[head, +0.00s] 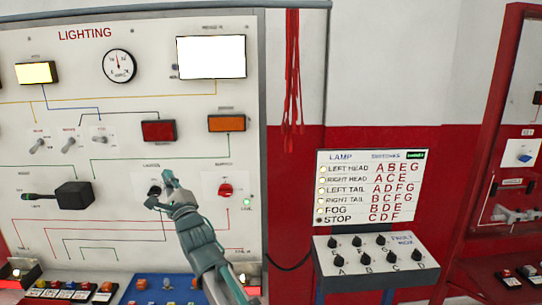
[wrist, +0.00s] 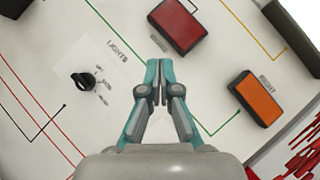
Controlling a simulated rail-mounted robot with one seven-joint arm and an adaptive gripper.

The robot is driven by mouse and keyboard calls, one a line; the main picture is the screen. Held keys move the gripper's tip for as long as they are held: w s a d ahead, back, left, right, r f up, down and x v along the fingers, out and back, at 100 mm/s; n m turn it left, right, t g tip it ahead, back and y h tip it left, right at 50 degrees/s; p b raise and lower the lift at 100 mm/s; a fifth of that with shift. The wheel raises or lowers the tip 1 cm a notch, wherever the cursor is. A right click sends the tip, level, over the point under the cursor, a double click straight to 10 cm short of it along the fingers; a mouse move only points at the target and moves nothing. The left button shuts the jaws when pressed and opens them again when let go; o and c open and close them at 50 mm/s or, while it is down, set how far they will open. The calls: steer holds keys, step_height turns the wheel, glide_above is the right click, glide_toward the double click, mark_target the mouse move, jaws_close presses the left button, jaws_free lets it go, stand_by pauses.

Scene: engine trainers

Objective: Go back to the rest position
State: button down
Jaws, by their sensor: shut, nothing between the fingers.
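My gripper (head: 163,191) is in front of the white LIGHTING panel (head: 60,141) in the head view, over the lower middle by the LIGHTS knob (head: 153,190), which it partly covers. In the wrist view my gripper (wrist: 159,84) has its teal fingertips together with nothing between them. The black LIGHTS knob (wrist: 82,81) is to the left of the fingers there, apart from them. A red lamp (wrist: 180,26) lies above the fingertips and an orange lamp (wrist: 257,98) to the right.
A red rotary switch (head: 226,190) is right of my gripper, and a black lever box (head: 74,195) is left. Red cables (head: 291,80) hang at the panel's right edge. A fault box (head: 375,262) with several knobs stands further right, under a lamp chart (head: 370,188).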

steer(key=w+d+f+n+g+h, duration=0.2)
steer(key=w+d+f+n+h, duration=0.15)
steer(key=d+f, duration=0.7)
steer(key=w+d+f+n+g+h, duration=0.25)
steer(key=d+f+h, duration=0.2)
steer(key=f, duration=1.15)
steer(key=s+d+f+n+g+h, duration=0.2)
steer(key=s+d+f+n+g, duration=0.15)
steer(key=d+f, duration=0.65)
steer(key=s+d+f+n+g+h, duration=0.25)
steer(key=s+d+f, duration=0.25)
steer(key=d+f, duration=0.45)
steer(key=s+d+f+n+g, duration=0.35)
steer(key=s+d+f, duration=0.2)
steer(key=s, duration=0.35)
steer(key=s+d+f+n+g, duration=0.2)
steer(key=s+d+f+g, duration=0.25)
steer(key=s+f, duration=0.35)
steer(key=s+f+g, duration=0.2)
steer(key=s+f, duration=0.4)
steer(key=s, duration=0.4)
steer(key=s+f+g, duration=0.2)
steer(key=s+f, duration=0.4)
steer(key=s, duration=0.4)
steer(key=s+f+g, duration=0.3)
steer(key=s+f, duration=0.2)
steer(key=s, duration=0.5)
steer(key=shift+s+f, duration=0.15)
steer(key=shift+f, duration=0.25)
steer(key=shift+h, duration=0.25)
